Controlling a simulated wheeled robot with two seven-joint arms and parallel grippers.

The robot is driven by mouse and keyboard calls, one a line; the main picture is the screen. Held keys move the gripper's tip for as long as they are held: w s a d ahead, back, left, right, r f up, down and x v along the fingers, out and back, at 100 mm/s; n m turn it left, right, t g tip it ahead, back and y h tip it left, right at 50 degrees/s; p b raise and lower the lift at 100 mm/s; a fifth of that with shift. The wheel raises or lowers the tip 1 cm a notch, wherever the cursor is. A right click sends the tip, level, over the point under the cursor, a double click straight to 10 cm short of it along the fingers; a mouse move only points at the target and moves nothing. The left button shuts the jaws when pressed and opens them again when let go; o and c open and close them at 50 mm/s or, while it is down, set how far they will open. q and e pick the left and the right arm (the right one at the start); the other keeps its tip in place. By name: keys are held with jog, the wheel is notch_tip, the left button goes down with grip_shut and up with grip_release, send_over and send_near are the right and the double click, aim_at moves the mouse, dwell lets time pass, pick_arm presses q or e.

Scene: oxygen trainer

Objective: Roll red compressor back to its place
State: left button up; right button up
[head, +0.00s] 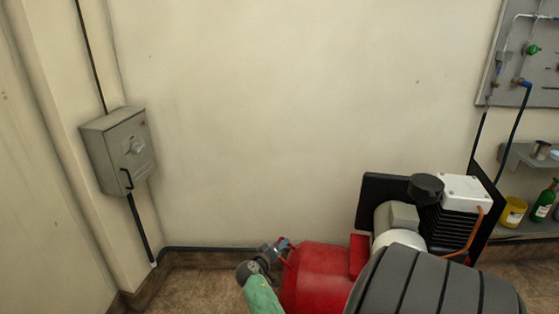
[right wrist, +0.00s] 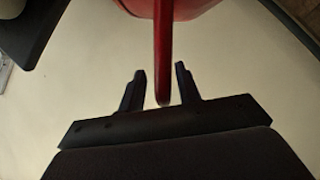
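The red compressor (head: 316,275) stands at the bottom centre-right of the head view, with a black finned motor block, a white top and a black knob. Its lower part is out of frame or hidden behind a grey ribbed shape, which appears to be my right arm. In the right wrist view a red bar (right wrist: 163,50) runs down from the red tank (right wrist: 150,8). My right gripper (right wrist: 160,70) is open, with its fingers on either side of the bar's end and gaps visible. In the head view its fingers are hidden. My left gripper is not in view.
A green cylinder (head: 262,298) with a valve stands left of the compressor. A grey switch box (head: 119,150) hangs on the left wall. A panel (head: 530,55) with hoses and a shelf (head: 533,229) with a yellow cup and green bottle are at right. Floor shows at lower left.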

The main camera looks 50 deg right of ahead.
jog(key=shift+w, duration=0.1)
jog(key=shift+a, duration=0.3)
jog(key=v, duration=0.7)
jog(key=shift+a+r, duration=0.1)
jog(key=shift+r, duration=0.05)
